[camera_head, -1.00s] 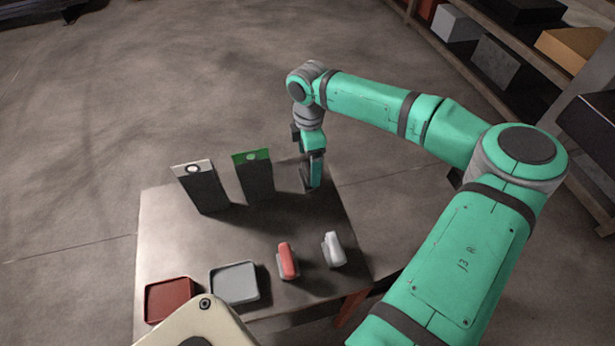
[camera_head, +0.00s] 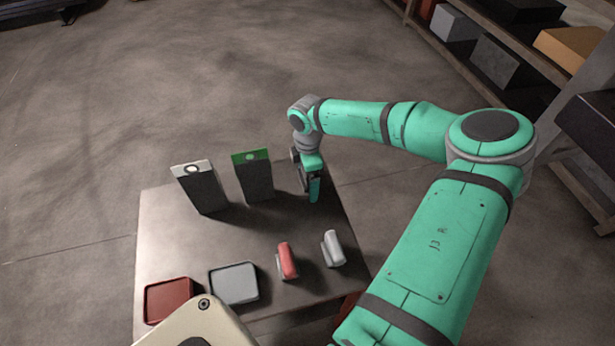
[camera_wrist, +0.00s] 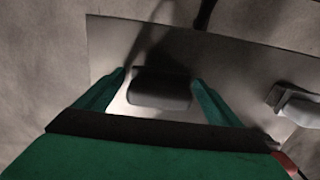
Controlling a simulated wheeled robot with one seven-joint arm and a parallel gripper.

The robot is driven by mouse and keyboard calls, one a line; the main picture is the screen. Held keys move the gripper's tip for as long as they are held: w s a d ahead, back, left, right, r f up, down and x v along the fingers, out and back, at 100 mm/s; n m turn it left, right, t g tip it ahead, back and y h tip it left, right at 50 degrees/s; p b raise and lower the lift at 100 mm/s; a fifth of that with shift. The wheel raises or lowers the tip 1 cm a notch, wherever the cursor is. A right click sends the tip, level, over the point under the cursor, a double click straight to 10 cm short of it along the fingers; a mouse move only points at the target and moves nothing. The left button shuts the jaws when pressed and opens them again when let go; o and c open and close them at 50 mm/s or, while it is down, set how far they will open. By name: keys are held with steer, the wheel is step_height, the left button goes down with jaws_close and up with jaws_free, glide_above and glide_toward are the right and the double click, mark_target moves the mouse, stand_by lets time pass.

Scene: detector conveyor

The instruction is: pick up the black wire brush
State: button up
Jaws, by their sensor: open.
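In the wrist view a dark, rounded block, which looks like the black wire brush (camera_wrist: 160,90), lies on the table between the two green fingers of my gripper (camera_wrist: 158,76). The fingers are open, one at each side of it, with a visible gap on both sides. Its bristles cannot be made out. In the head view my gripper (camera_head: 314,192) is low over the table's far right part. The dark brush cannot be told apart there from my gripper and the shadow.
The table (camera_head: 170,245) also holds a white-topped box (camera_head: 202,190), a green-topped box (camera_head: 255,178) left of my gripper, a red brush (camera_head: 287,261), a white brush (camera_head: 333,249), a red tray (camera_head: 168,280) and a grey tray (camera_head: 234,264). Shelves (camera_head: 480,40) stand at upper right.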

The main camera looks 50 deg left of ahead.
steer(key=shift+c, duration=0.3)
steer(key=c, duration=1.3)
steer(key=shift+r, duration=0.1)
steer(key=shift+r, duration=0.45)
step_height(320, 180, up, 2)
steer(key=shift+r, duration=0.2)
steer(key=s+d+r, duration=0.2)
steer(key=d+r, duration=0.1)
steer(key=d, duration=0.1)
steer(key=s+d+r, duration=0.5)
steer(key=d+r, duration=0.1)
steer(key=d, duration=0.1)
steer(key=shift+s+d+r, duration=0.3)
steer(key=shift+s+d, duration=0.05)
